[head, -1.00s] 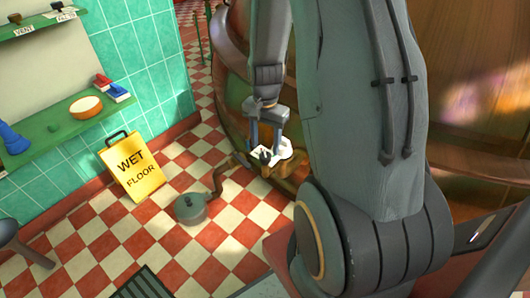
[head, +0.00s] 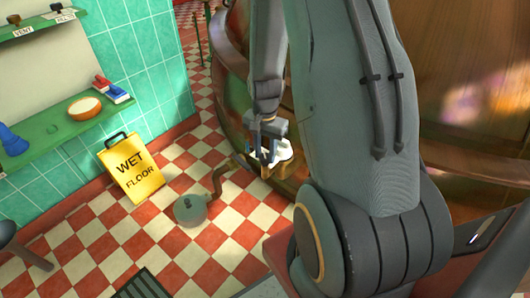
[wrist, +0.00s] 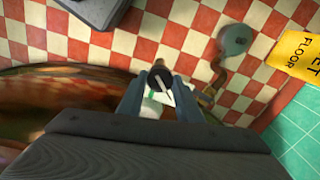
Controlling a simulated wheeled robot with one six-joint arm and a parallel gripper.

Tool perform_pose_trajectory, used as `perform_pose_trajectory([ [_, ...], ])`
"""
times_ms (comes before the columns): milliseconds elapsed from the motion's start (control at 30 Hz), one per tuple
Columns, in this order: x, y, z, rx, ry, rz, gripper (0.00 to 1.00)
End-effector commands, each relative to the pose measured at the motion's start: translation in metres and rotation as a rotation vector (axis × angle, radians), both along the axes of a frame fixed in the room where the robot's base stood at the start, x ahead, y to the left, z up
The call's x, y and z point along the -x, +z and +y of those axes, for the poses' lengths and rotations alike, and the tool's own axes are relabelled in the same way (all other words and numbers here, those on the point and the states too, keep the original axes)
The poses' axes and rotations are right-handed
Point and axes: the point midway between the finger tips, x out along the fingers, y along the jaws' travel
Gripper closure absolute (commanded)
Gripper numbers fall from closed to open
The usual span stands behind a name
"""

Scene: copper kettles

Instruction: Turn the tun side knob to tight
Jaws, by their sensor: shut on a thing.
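The tun is the large rounded copper vessel (head: 232,95) behind my arm; its curved copper side also fills the left of the wrist view (wrist: 50,100). The side knob (wrist: 161,78) is black with a pale pointer line and sits between my fingertips in the wrist view. A white dial plate (wrist: 150,108) with a green mark lies by the knob, partly hidden by my fingers; its edge shows in the head view (head: 285,150). My gripper (head: 266,158) is shut on the knob. I cannot read any "tight" label.
A grey-green round pan or lid (head: 190,210) lies on the checkered floor, near a bent copper pipe (head: 219,180). A yellow wet floor sign (head: 132,168) leans by the tiled wall. A green shelf (head: 60,130) holds brushes and a bowl. Open floor lies between.

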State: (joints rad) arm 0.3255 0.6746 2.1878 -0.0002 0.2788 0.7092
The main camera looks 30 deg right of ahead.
Motion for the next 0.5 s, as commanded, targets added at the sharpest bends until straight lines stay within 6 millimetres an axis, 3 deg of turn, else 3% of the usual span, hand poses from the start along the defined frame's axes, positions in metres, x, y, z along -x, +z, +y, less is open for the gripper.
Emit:
perform_pose_trajectory([
  [267, 0.0004, 0.0009, 0.0001, 0.0, -0.067, 0.001, 0.9],
  [500, 0.0006, 0.002, 0.0, 0.0, -0.235, 0.001, 0.9],
])
